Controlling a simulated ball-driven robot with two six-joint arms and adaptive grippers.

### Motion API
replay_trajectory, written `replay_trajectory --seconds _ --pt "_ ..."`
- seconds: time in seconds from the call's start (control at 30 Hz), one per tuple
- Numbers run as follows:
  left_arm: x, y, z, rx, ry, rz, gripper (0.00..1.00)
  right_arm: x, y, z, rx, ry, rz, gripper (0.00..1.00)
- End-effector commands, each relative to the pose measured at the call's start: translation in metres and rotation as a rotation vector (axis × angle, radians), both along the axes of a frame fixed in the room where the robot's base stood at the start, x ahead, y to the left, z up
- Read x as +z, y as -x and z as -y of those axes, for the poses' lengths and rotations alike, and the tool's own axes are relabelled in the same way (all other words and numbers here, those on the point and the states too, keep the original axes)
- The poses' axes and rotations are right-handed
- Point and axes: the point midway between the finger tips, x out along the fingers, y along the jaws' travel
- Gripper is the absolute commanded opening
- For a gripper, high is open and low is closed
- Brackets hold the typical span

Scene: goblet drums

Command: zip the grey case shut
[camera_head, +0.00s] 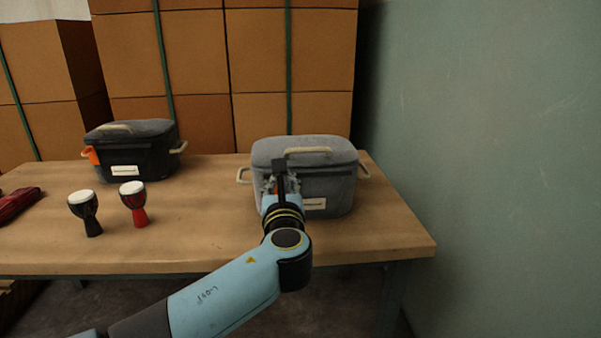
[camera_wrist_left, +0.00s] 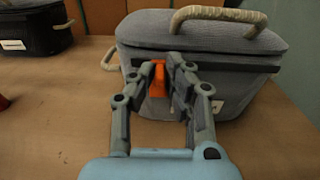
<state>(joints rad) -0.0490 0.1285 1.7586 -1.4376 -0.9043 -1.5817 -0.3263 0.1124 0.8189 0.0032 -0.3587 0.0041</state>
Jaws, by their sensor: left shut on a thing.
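The grey case (camera_head: 325,178) stands upright on the table towards the right, with its lid down. It also fills the upper right of the left wrist view (camera_wrist_left: 235,95), with beige handles on its top and side. My left gripper (camera_head: 280,172) is at the case's front left, just below the lid seam. In the left wrist view its fingers (camera_wrist_left: 159,78) are shut on an orange zip pull (camera_wrist_left: 158,80) at the left part of the front seam. The gripper hides part of the case's front. My right gripper is in neither view.
A black case (camera_head: 135,155) with an orange tag stands at the back left. Two goblet drums, one black (camera_head: 88,215) and one red (camera_head: 134,205), stand before it. A dark red item (camera_head: 15,203) lies at the left edge. The table (camera_head: 200,220) is clear between the drums and grey case. A wall (camera_head: 490,150) rises at right.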

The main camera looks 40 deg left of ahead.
Motion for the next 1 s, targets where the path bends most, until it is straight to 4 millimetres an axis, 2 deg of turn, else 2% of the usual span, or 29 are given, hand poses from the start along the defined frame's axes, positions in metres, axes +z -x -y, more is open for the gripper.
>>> replay_trajectory --seconds 0.3,0.73,0.77,0.9,1.0 --pt "0.0 0.017 -0.014 0.0 0.0 0.0 0.0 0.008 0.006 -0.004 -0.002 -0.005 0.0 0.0" --pt "-0.001 0.018 -0.015 0.002 0.0 -0.001 0.0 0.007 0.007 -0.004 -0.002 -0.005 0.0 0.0" --pt "-0.001 0.018 -0.015 0.002 0.0 -0.001 0.16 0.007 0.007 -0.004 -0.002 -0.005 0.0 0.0" --pt "-0.001 0.018 -0.015 0.001 0.0 -0.001 0.34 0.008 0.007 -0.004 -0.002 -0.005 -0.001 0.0" --pt "-0.001 0.018 -0.015 0.001 0.0 -0.001 0.35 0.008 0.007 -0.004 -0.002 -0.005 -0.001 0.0"
